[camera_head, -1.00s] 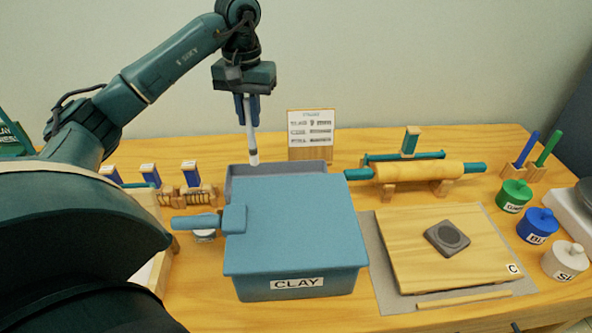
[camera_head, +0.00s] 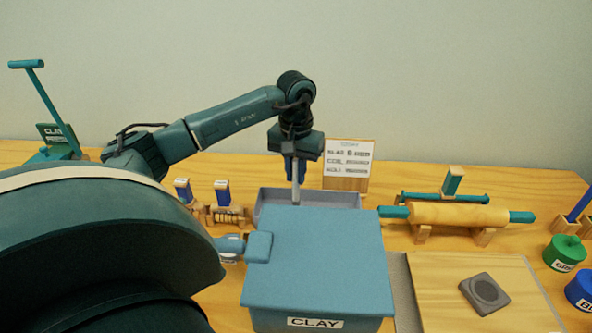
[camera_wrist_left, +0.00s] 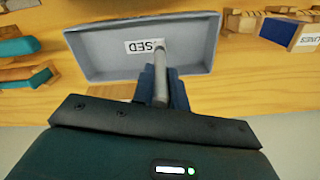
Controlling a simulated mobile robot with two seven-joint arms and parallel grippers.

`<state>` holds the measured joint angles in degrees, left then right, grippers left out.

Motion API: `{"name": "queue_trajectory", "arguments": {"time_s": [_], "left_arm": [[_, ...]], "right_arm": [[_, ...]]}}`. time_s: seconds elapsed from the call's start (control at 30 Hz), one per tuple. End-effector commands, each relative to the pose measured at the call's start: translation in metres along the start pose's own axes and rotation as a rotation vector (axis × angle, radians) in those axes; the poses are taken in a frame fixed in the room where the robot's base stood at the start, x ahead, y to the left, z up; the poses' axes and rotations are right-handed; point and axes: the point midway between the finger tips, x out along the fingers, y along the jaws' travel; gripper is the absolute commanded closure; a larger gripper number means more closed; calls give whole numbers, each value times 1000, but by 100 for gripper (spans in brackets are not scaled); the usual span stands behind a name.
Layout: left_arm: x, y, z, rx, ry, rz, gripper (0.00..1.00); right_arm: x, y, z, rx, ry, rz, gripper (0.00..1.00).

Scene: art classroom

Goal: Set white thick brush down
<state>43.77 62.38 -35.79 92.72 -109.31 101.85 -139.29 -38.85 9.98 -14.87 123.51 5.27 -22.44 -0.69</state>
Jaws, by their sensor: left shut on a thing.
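The white thick brush (camera_head: 296,190) hangs about upright below my left gripper (camera_head: 294,172), which is shut on it. In the head view its lower end reaches the grey tray (camera_head: 335,197) behind the clay bin. In the left wrist view the brush (camera_wrist_left: 160,62) points into this tray (camera_wrist_left: 100,61), over the right part of a label reading "SED". My left gripper shows there too (camera_wrist_left: 160,90). I cannot tell whether the brush's end touches the tray floor. My right gripper is not in view.
The blue clay bin (camera_head: 330,260) stands directly in front of the tray. A sign card (camera_head: 348,160) stands behind it. A rolling pin on a stand (camera_head: 450,214) is to the right, and wooden stamps (camera_head: 222,200) are to the left.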

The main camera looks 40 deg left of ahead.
Motion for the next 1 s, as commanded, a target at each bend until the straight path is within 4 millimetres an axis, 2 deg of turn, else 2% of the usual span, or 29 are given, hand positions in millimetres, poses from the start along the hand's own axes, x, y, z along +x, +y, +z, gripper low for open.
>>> {"name": "queue_trajectory", "arguments": {"time_s": [0.37, 0.4, 0.63, 0.87, 1.0], "left_arm": [[6, 0, 0, -1, 2, 0, 100], [5, 0, 0, -1, 2, 1, 83], [5, 0, 0, -1, 2, 0, 64], [4, 0, 0, 0, 2, 0, 63], [-6, 0, -1, 0, 4, 1, 63]], "right_arm": [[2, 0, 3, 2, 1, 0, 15], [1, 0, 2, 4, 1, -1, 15], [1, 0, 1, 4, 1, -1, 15], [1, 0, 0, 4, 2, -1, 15], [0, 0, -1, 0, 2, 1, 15]]}}
